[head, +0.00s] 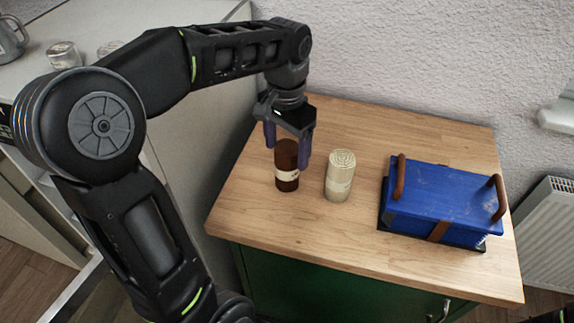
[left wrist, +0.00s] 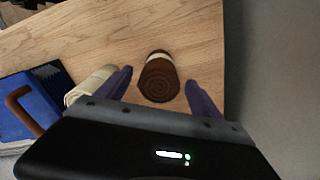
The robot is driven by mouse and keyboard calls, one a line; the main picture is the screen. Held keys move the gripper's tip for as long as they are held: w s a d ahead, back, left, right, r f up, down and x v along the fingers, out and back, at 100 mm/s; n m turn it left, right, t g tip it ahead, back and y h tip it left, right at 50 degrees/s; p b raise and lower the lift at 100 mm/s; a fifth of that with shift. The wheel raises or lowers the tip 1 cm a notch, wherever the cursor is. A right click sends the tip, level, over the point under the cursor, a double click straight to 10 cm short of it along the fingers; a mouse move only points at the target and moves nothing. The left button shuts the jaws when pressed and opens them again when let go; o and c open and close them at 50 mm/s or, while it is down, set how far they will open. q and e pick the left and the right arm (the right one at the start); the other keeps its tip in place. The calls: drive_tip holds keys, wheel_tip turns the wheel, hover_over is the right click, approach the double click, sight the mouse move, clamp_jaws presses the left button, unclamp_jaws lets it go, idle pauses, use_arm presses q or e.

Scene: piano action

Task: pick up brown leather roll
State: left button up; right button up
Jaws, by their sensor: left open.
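The brown leather roll (head: 287,166) stands upright on the wooden tabletop, with a pale band around it. My left gripper (head: 288,153) is above it, pointing down, with its purple fingers open on either side of the roll's top. In the left wrist view the roll (left wrist: 159,78) lies between the two open fingers (left wrist: 160,92), with gaps on both sides. I cannot tell how far down the fingers reach. My right gripper is not in view.
A cream roll (head: 340,176) stands just right of the brown roll; it also shows beside one finger in the left wrist view (left wrist: 92,84). A blue box (head: 437,200) with brown handles is further right. The tabletop's front (head: 300,232) is clear.

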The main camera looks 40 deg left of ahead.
use_arm(q)
wheel_tip(320, 180, down, 5)
drive_tip(key=shift+f+p, duration=0.1)
drive_tip(key=shift+p, duration=0.25)
idle(0.4)
drive_tip(key=c, duration=1.5)
drive_tip(key=shift+r, duration=0.25)
drive_tip(key=shift+c, duration=0.2)
wheel_tip(320, 180, up, 10)
drive_tip(key=shift+f, duration=0.1)
